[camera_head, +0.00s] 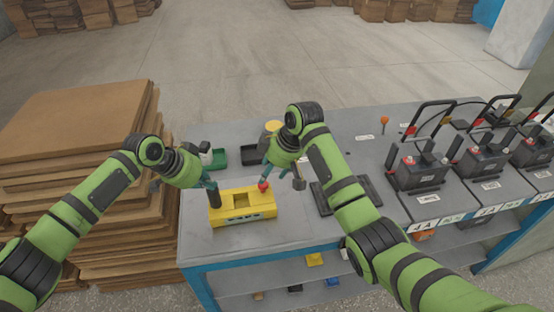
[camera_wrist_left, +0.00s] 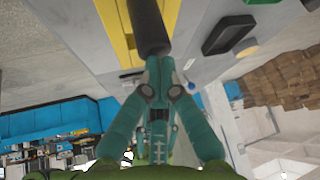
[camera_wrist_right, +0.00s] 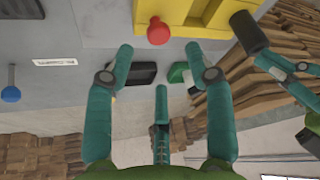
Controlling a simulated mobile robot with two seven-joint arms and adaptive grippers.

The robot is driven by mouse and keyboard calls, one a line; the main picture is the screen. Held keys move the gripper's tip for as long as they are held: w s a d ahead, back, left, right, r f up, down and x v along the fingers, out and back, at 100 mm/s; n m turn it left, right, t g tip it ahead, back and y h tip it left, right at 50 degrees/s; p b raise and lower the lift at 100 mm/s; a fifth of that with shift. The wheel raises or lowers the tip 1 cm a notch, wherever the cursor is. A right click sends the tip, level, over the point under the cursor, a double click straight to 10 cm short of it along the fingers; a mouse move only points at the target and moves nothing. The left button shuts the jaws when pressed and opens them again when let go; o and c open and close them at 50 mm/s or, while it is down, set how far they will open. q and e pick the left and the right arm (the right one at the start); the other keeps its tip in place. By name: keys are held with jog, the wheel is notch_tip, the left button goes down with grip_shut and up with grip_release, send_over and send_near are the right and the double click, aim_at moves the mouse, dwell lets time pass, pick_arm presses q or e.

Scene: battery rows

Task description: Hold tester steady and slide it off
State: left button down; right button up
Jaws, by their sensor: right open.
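The yellow tester (camera_head: 232,213) sits on the grey bench near its front left edge. A black upright handle (camera_head: 214,198) stands at its left end and a red knob (camera_head: 263,186) at its right. My left gripper (camera_head: 210,185) is at the black handle. In the left wrist view its fingers (camera_wrist_left: 159,66) are drawn together at the end of the handle (camera_wrist_left: 148,28). My right gripper (camera_head: 282,176) is open above the right end of the tester. In the right wrist view the red knob (camera_wrist_right: 158,32) lies just beyond and between its spread fingertips (camera_wrist_right: 159,50), apart from them.
A green tray (camera_head: 219,158) and black tray (camera_head: 252,154) lie behind the tester. A dark flat pad (camera_head: 318,200) lies to its right, partly behind my right arm. Several black batteries (camera_head: 418,172) with handles stand farther right. Stacked cardboard (camera_head: 75,130) rises beside the bench on the left.

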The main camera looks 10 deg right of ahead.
pick_arm(q)
jog(key=shift+s+a+f, duration=0.1)
jog(key=shift+s+f, duration=0.15)
jog(key=shift+f, duration=0.25)
pick_arm(e)
jog(key=v, duration=0.5)
jog(key=shift+s+r, duration=0.1)
jog(key=shift+r, duration=0.2)
pick_arm(q)
jog(key=shift+r, duration=0.1)
jog(key=shift+w+r+p, duration=0.2)
jog(key=shift+r+p, duration=0.7)
jog(key=shift+p, duration=0.05)
notch_tip(320, 180, up, 3)
jog(key=shift+r+p, duration=0.15)
jog(key=shift+p, duration=1.05)
jog(key=shift+w+r+p, duration=0.1)
jog(key=shift+r+p, duration=0.5)
jog(key=shift+r, duration=0.05)
pick_arm(e)
notch_tip(320, 180, up, 5)
jog(key=shift+r, duration=0.1)
